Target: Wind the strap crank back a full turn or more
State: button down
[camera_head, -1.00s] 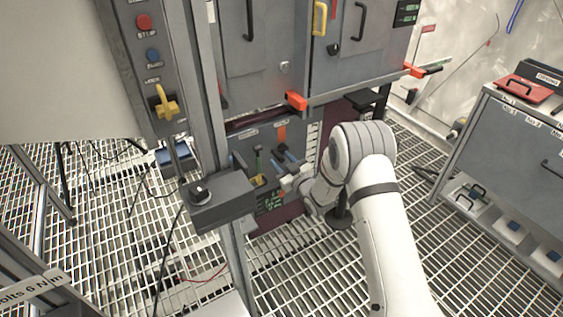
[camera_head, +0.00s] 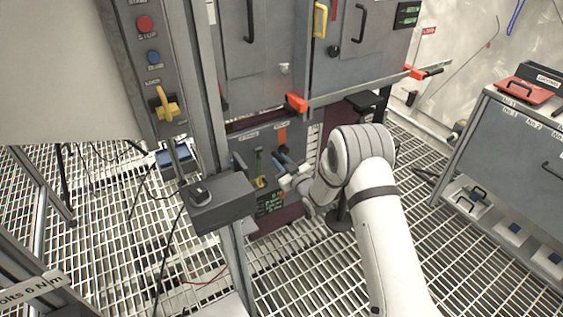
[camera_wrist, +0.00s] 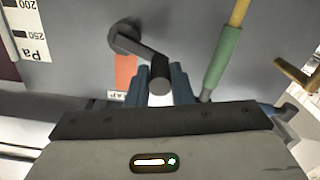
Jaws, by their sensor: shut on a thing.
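The strap crank (camera_wrist: 140,49) is a dark grey arm on a round hub, with a dark cylindrical handle sticking out toward the wrist camera. It is on a grey panel, beside an orange strip and a label partly reading "AP". My gripper (camera_wrist: 161,88) has blue fingers on either side of the crank handle and is shut on it. In the head view my gripper (camera_head: 281,158) is at the low panel under the grey cabinets, close to the orange strip (camera_head: 282,136). The crank itself is hard to make out there.
A green-sleeved lever (camera_wrist: 222,62) with a yellow rod stands close to the right of my fingers, and a brass-coloured handle (camera_wrist: 297,76) is farther right. A grey box (camera_head: 222,202) on a post stands left of my gripper. Grating floor (camera_head: 300,270) is open in front.

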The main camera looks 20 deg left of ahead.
jog(key=shift+f, duration=0.1)
jog(key=shift+w+d+f+n+b, duration=0.2)
jog(key=shift+f+n+b, duration=0.7)
jog(key=shift+n+b, duration=1.45)
jog(key=shift+w+d+f+n+b, duration=0.15)
jog(key=shift+f+n+b, duration=0.75)
jog(key=shift+n+b, duration=1.45)
jog(key=shift+w+d+f+n+b, duration=0.2)
jog(key=shift+f+n+b, duration=0.7)
jog(key=shift+n+b, duration=1.45)
jog(key=c, duration=1.3)
grip_release()
